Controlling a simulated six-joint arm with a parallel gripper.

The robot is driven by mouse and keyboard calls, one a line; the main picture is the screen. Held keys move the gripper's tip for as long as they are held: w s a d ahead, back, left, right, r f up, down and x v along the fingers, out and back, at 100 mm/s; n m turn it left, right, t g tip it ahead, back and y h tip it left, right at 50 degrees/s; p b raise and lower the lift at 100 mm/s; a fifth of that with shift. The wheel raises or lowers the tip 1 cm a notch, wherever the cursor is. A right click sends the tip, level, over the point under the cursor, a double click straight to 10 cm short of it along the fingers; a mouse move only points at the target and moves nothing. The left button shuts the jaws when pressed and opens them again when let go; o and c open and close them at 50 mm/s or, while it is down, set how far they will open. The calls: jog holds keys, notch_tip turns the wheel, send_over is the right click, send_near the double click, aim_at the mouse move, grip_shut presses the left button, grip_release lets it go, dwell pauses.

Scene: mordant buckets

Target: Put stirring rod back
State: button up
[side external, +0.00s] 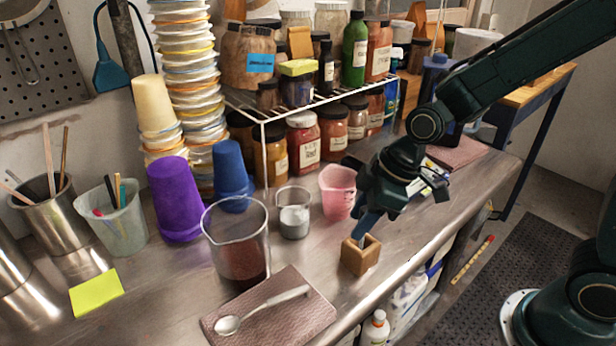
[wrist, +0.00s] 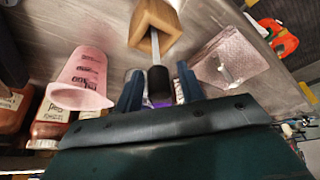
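The stirring rod has a black handle (wrist: 158,79) and a grey shaft (wrist: 155,46). In the wrist view the shaft runs into the opening of a small square wooden holder (wrist: 156,22); how deep it sits cannot be told. My gripper (wrist: 158,80) is open, its blue fingers either side of the handle, with a narrow gap showing. In the side view the holder (side external: 360,256) stands near the bench's front edge. My gripper (side external: 370,228) is just above it, tilted down, and hides the rod there.
A pink beaker (side external: 338,192) stands left of my gripper, behind the holder. A small glass beaker (side external: 294,213) and a larger one (side external: 238,240) stand further left. A spoon (side external: 262,311) lies on a brownish-pink cloth (side external: 300,318) in front. A wire rack (side external: 262,150) with jars stands behind.

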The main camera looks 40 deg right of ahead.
jog(key=shift+r, duration=0.1)
dwell(0.3)
jog(key=v, duration=1.2)
dwell(0.6)
jog(key=s+d+r+m+t+h, duration=0.1)
jog(key=s+d+m, duration=0.2)
jog(key=s, duration=0.3)
jog(key=s+d+r+m+t+h, duration=0.1)
jog(key=s+d+m+h, duration=0.1)
jog(key=s+d+m, duration=0.2)
jog(key=shift+s+r+m, duration=0.35)
jog(key=shift+s+m, duration=0.65)
jog(key=shift+s, duration=0.45)
